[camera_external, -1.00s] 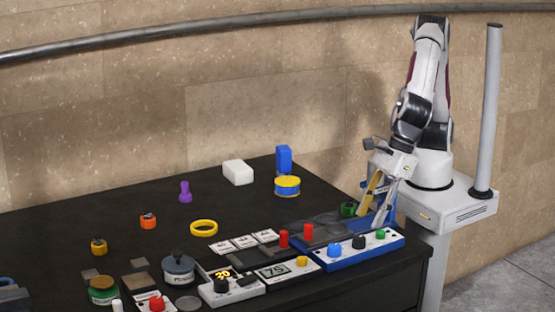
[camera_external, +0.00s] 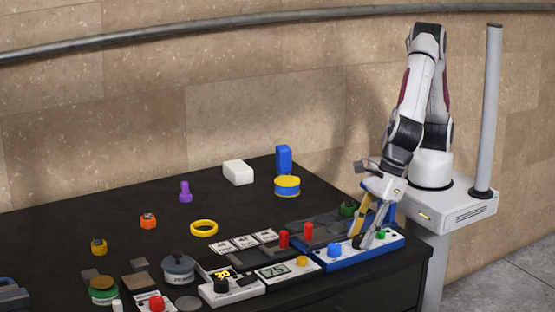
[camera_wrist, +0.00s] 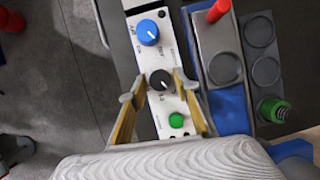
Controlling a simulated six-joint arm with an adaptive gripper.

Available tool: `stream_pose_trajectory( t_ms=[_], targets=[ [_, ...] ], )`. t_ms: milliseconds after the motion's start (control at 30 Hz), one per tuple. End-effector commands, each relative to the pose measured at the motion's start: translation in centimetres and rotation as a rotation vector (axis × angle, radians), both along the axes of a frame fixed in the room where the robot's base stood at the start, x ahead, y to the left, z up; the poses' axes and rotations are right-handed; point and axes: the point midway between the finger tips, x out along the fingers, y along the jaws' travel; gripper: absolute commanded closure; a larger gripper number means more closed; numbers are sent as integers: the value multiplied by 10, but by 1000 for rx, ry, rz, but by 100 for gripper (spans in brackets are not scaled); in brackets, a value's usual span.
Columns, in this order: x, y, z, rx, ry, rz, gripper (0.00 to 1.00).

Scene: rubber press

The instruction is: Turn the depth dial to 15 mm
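A white-topped panel with blue sides (camera_external: 345,261) stands at the table's right front. It carries a blue knob (camera_wrist: 148,32), a black dial with a white pointer line (camera_wrist: 161,80) and a green button (camera_wrist: 176,120). The print on the panel is too small to read surely, so I cannot tell which control is the depth dial. My gripper (camera_wrist: 154,87) is open, pointing down over the panel. Its two yellow fingers are on either side of the black dial, with no clear contact. In the external view my gripper (camera_external: 366,237) mostly hides that dial.
Two red upright pieces (camera_external: 308,232) stand on grey plates behind the panel. A green knob-like piece (camera_external: 347,208) is close behind my gripper.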

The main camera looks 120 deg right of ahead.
Motion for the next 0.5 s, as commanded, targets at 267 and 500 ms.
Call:
stream_pose_trajectory(
  t_ms=[267,500],
  targets=[
    [0,0,0,-1,0,-1,98],
    [0,1,0,-1,2,-60,98]
  ],
)
